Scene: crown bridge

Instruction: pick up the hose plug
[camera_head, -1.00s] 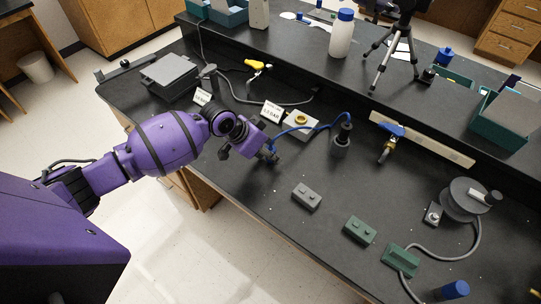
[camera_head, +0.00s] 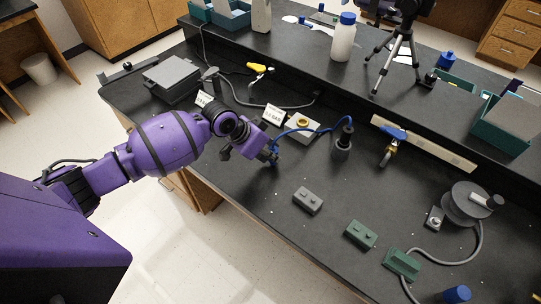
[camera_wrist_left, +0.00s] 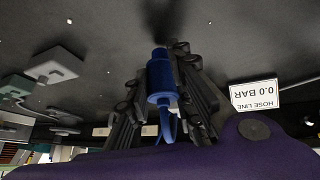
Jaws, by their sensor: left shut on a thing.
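The hose plug (camera_wrist_left: 160,78) is a blue cylinder with a narrower blue end, seen between my left gripper's fingers in the left wrist view. A thin blue hose runs from it. In the head view the blue hose (camera_head: 300,129) arcs from a dark upright fitting (camera_head: 343,143) to the plug at my left gripper (camera_head: 273,156). My left gripper is shut on the plug, near the front edge of the black bench (camera_head: 235,178). In the head view the fingers partly hide the plug. My right gripper is not in view.
A grey box with a yellow ring (camera_head: 302,126) and a "HOSE LINE 0.0 BAR" sign (camera_wrist_left: 257,95) stand close to the gripper. A grey block (camera_head: 308,200) and green blocks (camera_head: 361,234) lie to the right. A blue-handled valve (camera_head: 392,140) is farther right.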

